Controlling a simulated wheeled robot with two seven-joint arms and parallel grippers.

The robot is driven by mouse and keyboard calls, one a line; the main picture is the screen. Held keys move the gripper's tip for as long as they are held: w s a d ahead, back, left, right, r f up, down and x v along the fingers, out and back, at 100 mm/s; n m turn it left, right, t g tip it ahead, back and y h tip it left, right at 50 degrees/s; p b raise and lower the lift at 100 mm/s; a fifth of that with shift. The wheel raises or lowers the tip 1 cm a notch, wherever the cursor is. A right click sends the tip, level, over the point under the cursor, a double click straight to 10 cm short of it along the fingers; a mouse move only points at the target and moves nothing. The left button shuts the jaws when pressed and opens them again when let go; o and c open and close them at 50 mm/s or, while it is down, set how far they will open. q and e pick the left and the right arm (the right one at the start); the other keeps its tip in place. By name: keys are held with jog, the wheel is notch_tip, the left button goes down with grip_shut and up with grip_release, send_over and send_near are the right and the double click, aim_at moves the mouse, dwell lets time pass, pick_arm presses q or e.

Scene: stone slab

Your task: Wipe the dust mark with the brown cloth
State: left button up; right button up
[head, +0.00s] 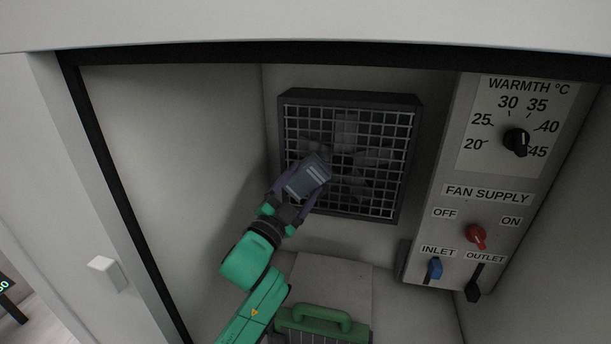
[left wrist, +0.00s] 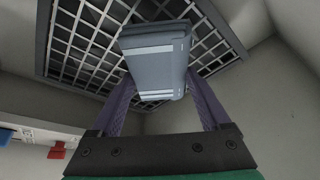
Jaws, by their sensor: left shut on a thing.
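My left gripper (head: 303,190), with purple fingers, is shut on a grey-blue block (head: 314,170) with pale stripes. The block also shows between the fingers in the left wrist view (left wrist: 158,68). The gripper holds it up in front of the lower left part of a dark-framed fan grille (head: 375,160) on the back wall. I cannot tell whether the block touches the grille. I can make out no brown cloth and no dust mark in either view. My right gripper is not in view.
To the right is a control panel with a black warmth dial (head: 516,141), a red fan switch (head: 476,235), a blue inlet lever (head: 435,268) and a black outlet lever (head: 474,288). A green-handled object (head: 322,318) stands low in front. Cabinet walls close in both sides.

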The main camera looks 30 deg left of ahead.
pick_arm(q)
jog(key=shift+s, duration=0.15)
jog(key=shift+s+d+f, duration=0.15)
jog(key=shift+s, duration=0.15)
jog(key=shift+s+d+r, duration=0.1)
jog(key=shift+s+d, duration=0.05)
jog(key=shift+s, duration=0.5)
jog(key=shift+s+d+r, duration=0.1)
jog(key=shift+s+d, duration=0.05)
jog(key=shift+s, duration=0.45)
jog(key=shift+w+f, duration=0.1)
jog(key=shift+w, duration=0.05)
